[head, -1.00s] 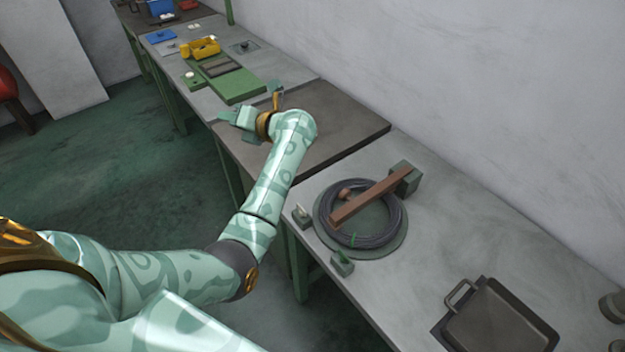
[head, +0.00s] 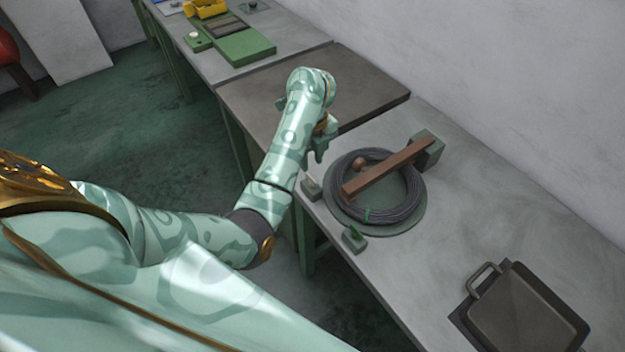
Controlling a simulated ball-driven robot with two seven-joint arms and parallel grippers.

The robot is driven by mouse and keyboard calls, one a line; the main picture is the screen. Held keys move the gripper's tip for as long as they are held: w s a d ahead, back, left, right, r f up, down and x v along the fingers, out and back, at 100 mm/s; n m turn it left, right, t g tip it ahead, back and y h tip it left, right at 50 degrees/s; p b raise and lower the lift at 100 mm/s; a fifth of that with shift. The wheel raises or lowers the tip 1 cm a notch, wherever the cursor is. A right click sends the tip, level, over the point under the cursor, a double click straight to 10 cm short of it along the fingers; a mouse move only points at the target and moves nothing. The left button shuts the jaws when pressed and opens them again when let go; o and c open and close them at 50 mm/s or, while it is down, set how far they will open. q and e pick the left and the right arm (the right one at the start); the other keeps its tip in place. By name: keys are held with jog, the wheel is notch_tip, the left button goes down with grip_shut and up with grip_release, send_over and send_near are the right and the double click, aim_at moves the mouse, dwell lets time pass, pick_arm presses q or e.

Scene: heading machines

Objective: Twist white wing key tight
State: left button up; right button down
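The white wing key (head: 309,181) is a small pale piece on a grey-green block at the table's left edge, left of the wire coil. Its turn angle is too small to tell. My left gripper (head: 319,153) hangs just above and slightly right of that block, apart from it in the picture. Its fingers are partly hidden by my wrist, so I cannot tell how far apart they are. My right gripper is not in view.
A coil of dark wire (head: 346,204) lies on a round plate, with a brown bar (head: 385,169) across it from a green block (head: 428,150). A green wing key (head: 354,233) stands on a nearby block. A dark tray (head: 527,312) lies at lower right.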

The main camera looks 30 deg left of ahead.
aim_at(311, 177)
pick_arm(q)
notch_tip(311, 177, down, 6)
jog(key=shift+f+b, duration=0.1)
jog(key=shift+b, duration=1)
grip_shut()
